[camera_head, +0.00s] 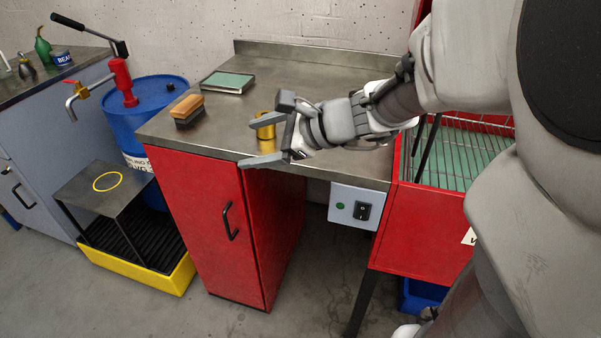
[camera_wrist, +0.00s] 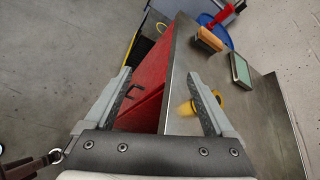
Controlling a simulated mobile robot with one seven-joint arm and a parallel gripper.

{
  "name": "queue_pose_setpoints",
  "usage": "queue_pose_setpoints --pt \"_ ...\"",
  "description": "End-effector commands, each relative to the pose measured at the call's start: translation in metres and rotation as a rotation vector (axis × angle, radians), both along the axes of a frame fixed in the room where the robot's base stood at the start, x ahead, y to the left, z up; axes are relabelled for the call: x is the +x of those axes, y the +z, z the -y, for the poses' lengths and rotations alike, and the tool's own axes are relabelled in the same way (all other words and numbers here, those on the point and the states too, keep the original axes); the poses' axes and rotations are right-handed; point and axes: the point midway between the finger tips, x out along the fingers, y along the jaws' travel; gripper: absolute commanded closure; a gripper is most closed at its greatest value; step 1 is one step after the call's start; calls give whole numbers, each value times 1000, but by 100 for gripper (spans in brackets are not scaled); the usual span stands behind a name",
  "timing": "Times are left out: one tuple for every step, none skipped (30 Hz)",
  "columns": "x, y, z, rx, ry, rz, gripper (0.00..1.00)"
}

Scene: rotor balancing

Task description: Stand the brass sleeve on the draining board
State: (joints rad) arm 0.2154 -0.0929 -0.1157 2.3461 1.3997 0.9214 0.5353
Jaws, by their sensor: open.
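One finger covers part of the sleeve in the head view. Which surface is the draining board is not clear; a wire-grid basin (camera_head: 463,150) adjoins the worktop at right.
A wooden-backed brush (camera_head: 187,110) and a green-topped flat box (camera_head: 228,82) lie on the worktop. A low metal stand (camera_head: 105,205) with a yellow ring is at left, beside a blue drum (camera_head: 150,110). A switch box (camera_head: 353,206) hangs under the worktop's front edge.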

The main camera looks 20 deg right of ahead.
Motion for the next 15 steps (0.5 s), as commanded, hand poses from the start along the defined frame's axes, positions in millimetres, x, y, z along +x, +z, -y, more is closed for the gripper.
queue_pose_setpoints --pt "-20 3 -13 -107 107 44 11" --pt "-31 3 -18 -173 170 68 11" --pt "-47 1 -24 -263 255 100 11" --pt "-58 0 -28 -331 318 125 11" --pt "-69 -1 -30 -399 379 149 11" --pt "-82 -3 -31 -489 461 182 11" --pt "-92 -5 -31 -557 521 207 11" --pt "-102 -7 -30 -627 580 231 11" --pt "-114 -9 -28 -722 660 264 11" --pt "-123 -10 -25 -792 718 288 11" --pt "-131 -11 -21 -863 773 311 11" --pt "-140 -12 -15 -956 848 341 11" --pt "-147 -13 -10 -1026 901 361 11" --pt "-153 -13 -4 -1094 952 380 11" --pt "-160 -13 3 -1182 1016 402 11"
